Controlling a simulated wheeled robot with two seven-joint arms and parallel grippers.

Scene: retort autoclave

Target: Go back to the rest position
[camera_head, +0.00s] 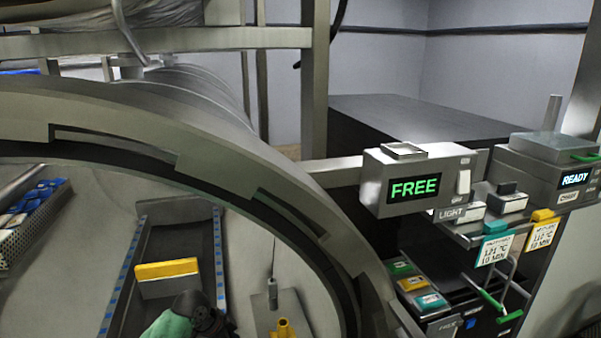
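No gripper fingers show in the head view. A dark, rounded part with a teal piece beside it stands at the bottom edge, left of the middle. It looks like part of one of my arms, but I cannot tell which. It is in front of the lower end of a dark tray (172,240) with blue-marked side rails. A yellow-topped block (167,269) sits across the tray. The retort's round metal rim (235,165) arches over this area.
A control box (423,180) reading FREE stands right of the rim, with a LIGHT switch below. A READY box (548,170), hanging tags (495,248) and coloured blocks (418,284) are further right. A perforated basket (35,222) of blue packs is at far left. A yellow fitting (283,328) is at the bottom.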

